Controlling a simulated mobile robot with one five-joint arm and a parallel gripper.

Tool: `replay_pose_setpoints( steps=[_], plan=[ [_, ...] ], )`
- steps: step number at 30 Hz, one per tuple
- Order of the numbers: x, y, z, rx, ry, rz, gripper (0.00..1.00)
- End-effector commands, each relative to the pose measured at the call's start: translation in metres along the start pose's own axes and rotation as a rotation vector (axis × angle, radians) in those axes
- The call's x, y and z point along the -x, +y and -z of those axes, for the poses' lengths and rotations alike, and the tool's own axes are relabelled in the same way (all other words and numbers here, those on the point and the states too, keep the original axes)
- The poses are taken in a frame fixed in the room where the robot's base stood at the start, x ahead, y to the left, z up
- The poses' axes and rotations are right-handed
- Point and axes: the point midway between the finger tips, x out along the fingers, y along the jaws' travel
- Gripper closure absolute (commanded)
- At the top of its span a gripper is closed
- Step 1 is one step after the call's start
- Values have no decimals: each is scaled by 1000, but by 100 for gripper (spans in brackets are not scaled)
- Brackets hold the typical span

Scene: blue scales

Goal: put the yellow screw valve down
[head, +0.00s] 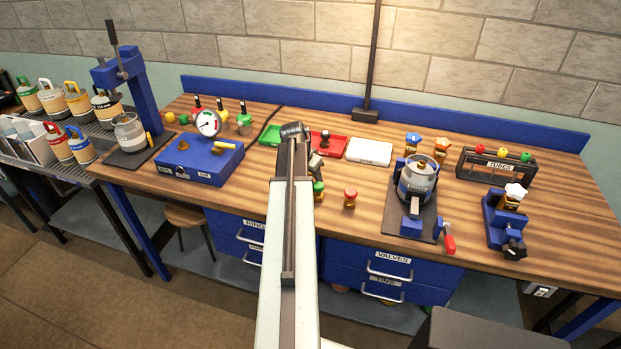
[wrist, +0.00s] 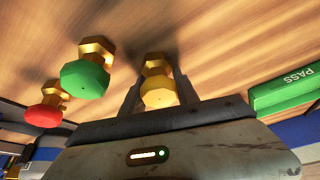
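The yellow screw valve (wrist: 158,94), a brass body with a yellow cap, is between the two fingers of my gripper (wrist: 158,88) in the wrist view. The fingers lie close along both sides of it and look shut on it. Its brass end points to the wooden bench top; I cannot tell whether it touches the wood. In the head view my gripper (head: 317,163) is partly behind my arm, and the yellow valve cannot be made out there.
A green-capped valve (wrist: 86,78) and a red-capped valve (wrist: 45,115) stand beside the held one. A green PASS tray (wrist: 285,90) is at the right. In the head view, a red tray (head: 340,143), a white box (head: 369,151) and a clamped canister (head: 417,180) stand nearby.

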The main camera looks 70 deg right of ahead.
Motion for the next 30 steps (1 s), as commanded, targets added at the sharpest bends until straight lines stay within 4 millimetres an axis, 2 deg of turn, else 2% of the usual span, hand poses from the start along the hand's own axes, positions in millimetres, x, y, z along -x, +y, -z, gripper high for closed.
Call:
replay_pose_setpoints(
  steps=[7, 11, 14, 24, 27, 30],
  plan=[
    [0, 0, 0, 0, 0, 0, 100],
    [8, 0, 4, -1, 0, 0, 100],
    [21, 0, 9, -1, 0, 0, 100],
    [85, 1, 36, -1, 0, -1, 100],
    [94, 1, 40, -1, 0, -1, 100],
    [94, 1, 40, -1, 0, -1, 100]
  ],
)
